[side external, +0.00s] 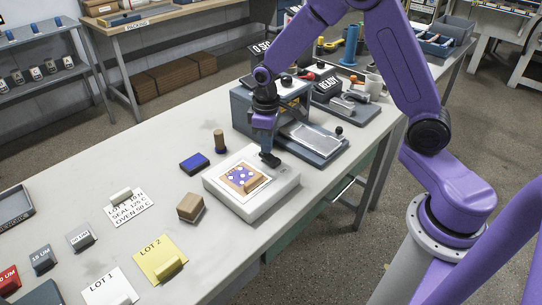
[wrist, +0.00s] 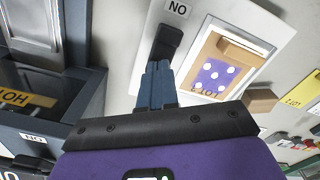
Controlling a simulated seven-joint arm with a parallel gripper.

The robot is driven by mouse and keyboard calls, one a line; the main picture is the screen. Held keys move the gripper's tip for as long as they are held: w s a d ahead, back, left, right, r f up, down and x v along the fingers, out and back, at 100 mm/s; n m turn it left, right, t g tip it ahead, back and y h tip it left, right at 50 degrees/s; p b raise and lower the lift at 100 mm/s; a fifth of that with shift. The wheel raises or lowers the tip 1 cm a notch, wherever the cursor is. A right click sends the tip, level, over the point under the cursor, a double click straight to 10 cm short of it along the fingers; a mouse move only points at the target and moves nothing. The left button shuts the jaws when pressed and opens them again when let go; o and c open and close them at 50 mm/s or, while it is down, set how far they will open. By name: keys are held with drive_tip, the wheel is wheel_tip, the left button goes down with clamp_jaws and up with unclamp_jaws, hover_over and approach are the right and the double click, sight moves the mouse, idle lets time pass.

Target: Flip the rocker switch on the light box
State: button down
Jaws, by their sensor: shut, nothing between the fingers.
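The light box (side external: 225,196) is a low white box on the bench. Its panel carries a brown sheet with a purple patch and white dots (side external: 241,178), which also shows in the wrist view (wrist: 216,73). The black rocker switch (wrist: 168,42) sits on the box beside the panel, by a label that reads "NO" in the wrist view; in the side view it is at the box's far right corner (side external: 270,159). My gripper (side external: 267,148) is shut and empty, pointing down at the switch. In the wrist view its fingertips (wrist: 158,66) overlap the switch's near end; I cannot tell whether they touch.
A grey-blue machine (side external: 240,112) with a flat metal plate (side external: 313,141) stands close behind and right of the box. A tan block (side external: 190,207), a blue pad (side external: 194,163) and a wooden-handled stamp (side external: 219,141) lie to the left. Labelled cards lie at the front left.

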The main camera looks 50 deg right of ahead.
drive_tip(key=shift+f, duration=0.65)
idle(0.3)
drive_tip(key=shift+r, duration=3.55)
